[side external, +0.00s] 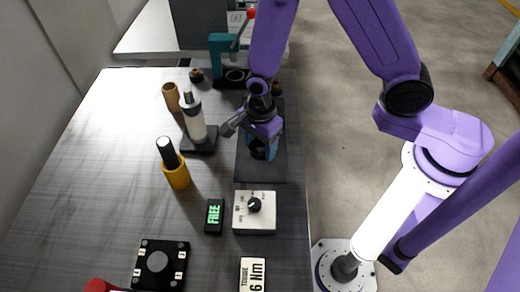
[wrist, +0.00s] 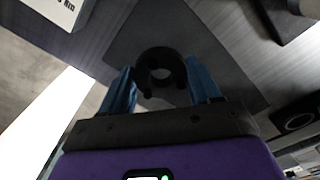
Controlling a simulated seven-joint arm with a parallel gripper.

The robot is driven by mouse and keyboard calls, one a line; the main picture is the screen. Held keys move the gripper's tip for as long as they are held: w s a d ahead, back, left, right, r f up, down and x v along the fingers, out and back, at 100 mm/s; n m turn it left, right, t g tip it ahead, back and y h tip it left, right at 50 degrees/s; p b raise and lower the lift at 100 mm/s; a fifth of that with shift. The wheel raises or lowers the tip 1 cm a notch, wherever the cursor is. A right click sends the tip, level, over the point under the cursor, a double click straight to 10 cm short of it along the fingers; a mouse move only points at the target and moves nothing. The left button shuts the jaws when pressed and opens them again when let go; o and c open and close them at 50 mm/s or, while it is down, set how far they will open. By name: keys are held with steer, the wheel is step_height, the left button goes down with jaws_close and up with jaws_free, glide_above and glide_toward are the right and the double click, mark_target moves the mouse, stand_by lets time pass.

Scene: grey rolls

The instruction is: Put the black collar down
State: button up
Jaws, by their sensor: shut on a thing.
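My gripper (side external: 264,146) points down over the dark grey mat (side external: 262,172) on the right side of the table. In the wrist view its two blue fingers (wrist: 161,84) are shut on the black collar (wrist: 160,54), one at each side. The collar is a dark ring with an open gap on the side near my gripper. The dark mat (wrist: 215,75) lies beneath it. In the side view the collar is mostly hidden by the fingers. I cannot tell whether it touches the mat.
A white roll (side external: 194,122) on a dark stand is left of my gripper. Nearby are an orange holder (side external: 177,177) with a black-topped tool and a brown cylinder (side external: 171,97). A knob box (side external: 254,213) and "FREE" display (side external: 214,216) stand in front. A teal press (side external: 217,60) stands behind.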

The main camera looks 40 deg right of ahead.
mark_target(259, 163)
steer(key=shift+f, duration=2.35)
steer(key=o, duration=1.3)
steer(key=shift+f, duration=0.1)
step_height(259, 163, up, 12)
steer(key=shift+r, duration=0.2)
